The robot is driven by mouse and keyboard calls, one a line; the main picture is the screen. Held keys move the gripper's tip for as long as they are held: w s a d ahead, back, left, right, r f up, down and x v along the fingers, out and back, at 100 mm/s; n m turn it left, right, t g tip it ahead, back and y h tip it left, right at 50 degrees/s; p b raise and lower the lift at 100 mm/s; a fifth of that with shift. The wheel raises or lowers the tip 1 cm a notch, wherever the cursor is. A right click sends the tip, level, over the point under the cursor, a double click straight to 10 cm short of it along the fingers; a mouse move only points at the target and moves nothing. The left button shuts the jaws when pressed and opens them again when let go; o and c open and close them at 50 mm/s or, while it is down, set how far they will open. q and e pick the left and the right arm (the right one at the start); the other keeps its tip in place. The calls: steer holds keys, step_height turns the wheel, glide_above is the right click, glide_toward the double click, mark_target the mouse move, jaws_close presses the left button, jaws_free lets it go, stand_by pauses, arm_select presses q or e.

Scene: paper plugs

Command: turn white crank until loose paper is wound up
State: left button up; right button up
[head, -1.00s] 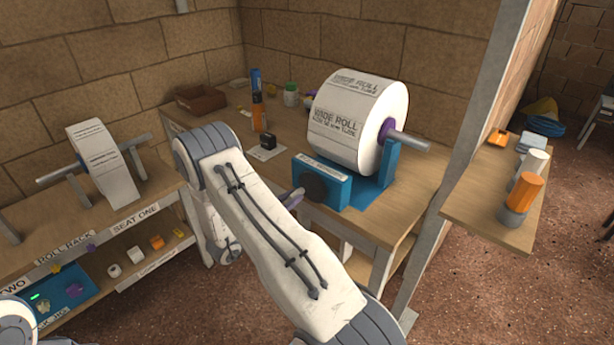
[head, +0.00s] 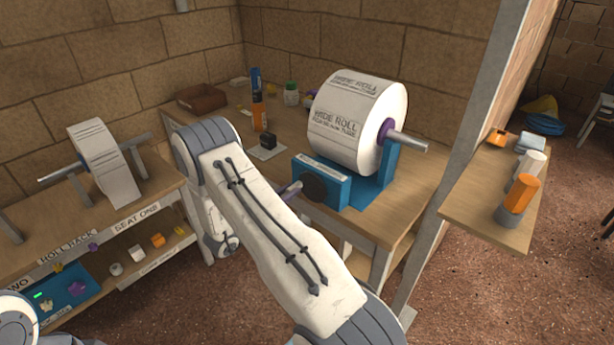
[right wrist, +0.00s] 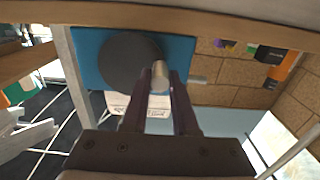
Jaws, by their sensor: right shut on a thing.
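The wide paper roll (head: 350,130) is mounted on a spindle over the blue stand (head: 395,172) on the workbench. A pale crank knob (right wrist: 160,77) stands out from this disc. My right gripper (right wrist: 161,88) is shut on the knob, one dark finger on each side. In the head view its fingers (head: 291,189) show small beside the disc, and my arm hides much of it. My left gripper is out of view. I cannot make out a loose paper end.
A narrow paper roll (head: 97,148) hangs on a rack at the left, above a shelf with small parts. A side shelf (head: 476,216) at the right holds orange and white plugs. Bottles and a brown box (head: 201,98) stand at the bench's back.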

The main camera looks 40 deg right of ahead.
steer(key=shift+w+r, duration=0.1)
steer(key=shift+r+p, duration=0.6)
steer(key=shift+r, duration=0.05)
steer(key=shift+s+r+p, duration=0.25)
steer(key=shift+r+p, duration=0.3)
steer(key=shift+s, duration=0.1)
stand_by(0.3)
